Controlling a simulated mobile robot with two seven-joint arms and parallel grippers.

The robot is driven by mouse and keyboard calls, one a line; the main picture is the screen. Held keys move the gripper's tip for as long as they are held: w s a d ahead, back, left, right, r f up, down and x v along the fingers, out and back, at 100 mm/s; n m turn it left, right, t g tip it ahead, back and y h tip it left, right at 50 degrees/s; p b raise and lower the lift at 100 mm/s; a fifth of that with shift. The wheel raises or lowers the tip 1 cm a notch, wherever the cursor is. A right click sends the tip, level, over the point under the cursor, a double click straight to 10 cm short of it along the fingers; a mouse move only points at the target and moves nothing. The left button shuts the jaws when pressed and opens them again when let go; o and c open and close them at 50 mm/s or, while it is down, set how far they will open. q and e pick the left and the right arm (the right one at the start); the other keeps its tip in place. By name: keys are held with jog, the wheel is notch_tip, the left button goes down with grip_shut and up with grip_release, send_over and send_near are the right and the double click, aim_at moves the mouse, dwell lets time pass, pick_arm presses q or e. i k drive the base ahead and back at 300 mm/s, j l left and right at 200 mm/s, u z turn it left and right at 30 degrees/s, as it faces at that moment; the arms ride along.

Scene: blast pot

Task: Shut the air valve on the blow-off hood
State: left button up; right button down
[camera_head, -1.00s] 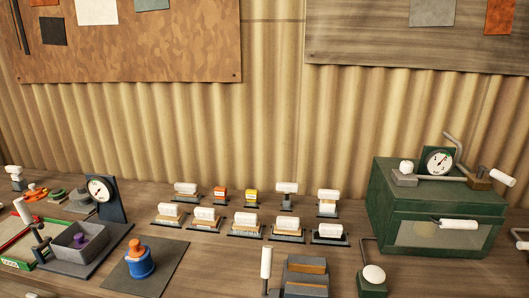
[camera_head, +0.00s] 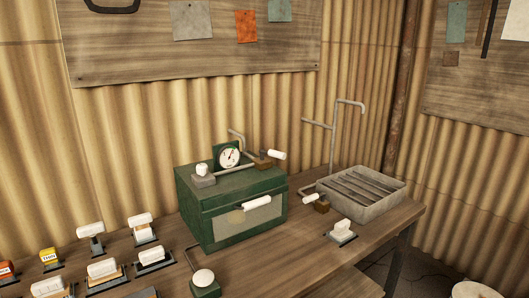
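A green box (camera_head: 228,222) with a window and a white bar handle on its front stands on the bench, mid-picture. A gauge (camera_head: 229,157), a white knob (camera_head: 202,169) and a white-handled lever on a brown block (camera_head: 265,162) are on its top. To its right is a grey slatted tray (camera_head: 392,208) with a tall bent pipe (camera_head: 333,140) behind. I cannot tell for certain which part is the blow-off hood. Neither gripper is in view.
A white-handled brush-like tool (camera_head: 342,232) lies in front of the tray. Several similar tools and small orange and yellow boxes (camera_head: 49,257) stand at the left. A white button on a green base (camera_head: 204,279) is at front. The bench ends right of the tray.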

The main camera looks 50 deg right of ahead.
aim_at(273, 153)
jog(key=z, duration=1.5)
